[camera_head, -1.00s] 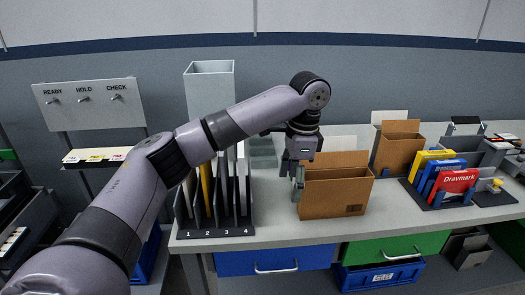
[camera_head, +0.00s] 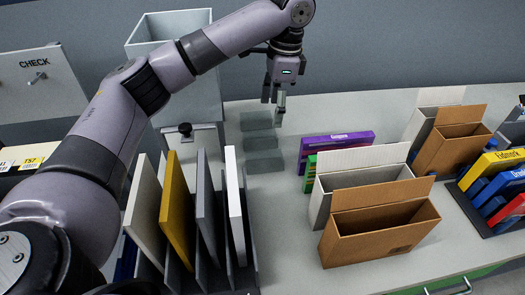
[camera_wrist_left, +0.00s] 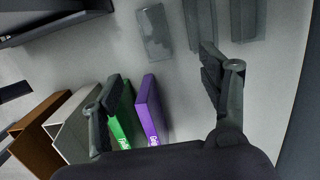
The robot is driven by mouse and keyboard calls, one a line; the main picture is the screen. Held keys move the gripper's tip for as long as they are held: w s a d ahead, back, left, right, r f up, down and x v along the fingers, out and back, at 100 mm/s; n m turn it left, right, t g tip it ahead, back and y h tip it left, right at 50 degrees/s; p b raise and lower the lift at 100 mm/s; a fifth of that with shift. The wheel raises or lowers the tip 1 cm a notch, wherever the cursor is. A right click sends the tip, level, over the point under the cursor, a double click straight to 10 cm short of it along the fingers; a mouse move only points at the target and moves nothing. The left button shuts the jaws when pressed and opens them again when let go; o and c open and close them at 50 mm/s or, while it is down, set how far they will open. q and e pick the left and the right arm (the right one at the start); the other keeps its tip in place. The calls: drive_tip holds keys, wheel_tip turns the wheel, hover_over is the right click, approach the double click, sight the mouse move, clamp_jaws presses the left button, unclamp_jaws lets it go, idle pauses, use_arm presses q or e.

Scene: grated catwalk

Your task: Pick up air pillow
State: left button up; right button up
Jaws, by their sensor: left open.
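Several translucent grey air pillows lie in a row on the light counter: a far one (camera_head: 257,120), a middle one (camera_head: 260,141) and a near one (camera_head: 265,162). In the left wrist view, three pale see-through blocks show at the top: left (camera_wrist_left: 154,32), middle (camera_wrist_left: 198,24) and right (camera_wrist_left: 243,20). My left gripper (camera_head: 273,100) points down at the back of the counter, just beside the far pillow in the picture. Its fingers (camera_wrist_left: 160,92) are spread wide with nothing between them. My right gripper is out of view.
Purple (camera_head: 337,144) and green (camera_head: 309,169) boxes stand right of the pillows, behind a grey-white open carton (camera_head: 345,180) and a brown one (camera_head: 375,235). A file rack with upright panels (camera_head: 175,210) stands at the front left. A grey bin (camera_head: 168,60) stands behind my arm.

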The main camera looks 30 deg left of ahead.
use_arm(q)
approach(265, 156)
drive_tip(key=f, duration=0.4)
drive_tip(key=shift+a+f, duration=0.1)
drive_tip(key=shift+a, duration=0.2)
drive_tip(key=shift+f, duration=0.55)
drive_tip(key=f, duration=0.2)
drive_tip(key=s+f+p, duration=0.1)
drive_tip(key=f, duration=0.1)
drive_tip(key=shift+a+f, duration=0.1)
drive_tip(key=shift+a, duration=0.1)
drive_tip(key=shift+f, duration=0.45)
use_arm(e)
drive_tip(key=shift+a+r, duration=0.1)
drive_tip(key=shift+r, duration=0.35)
use_arm(q)
drive_tip(key=shift+c, duration=0.5)
drive_tip(key=c, duration=0.7)
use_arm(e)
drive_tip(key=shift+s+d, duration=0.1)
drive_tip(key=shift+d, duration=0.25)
use_arm(q)
drive_tip(key=shift+r, duration=0.1)
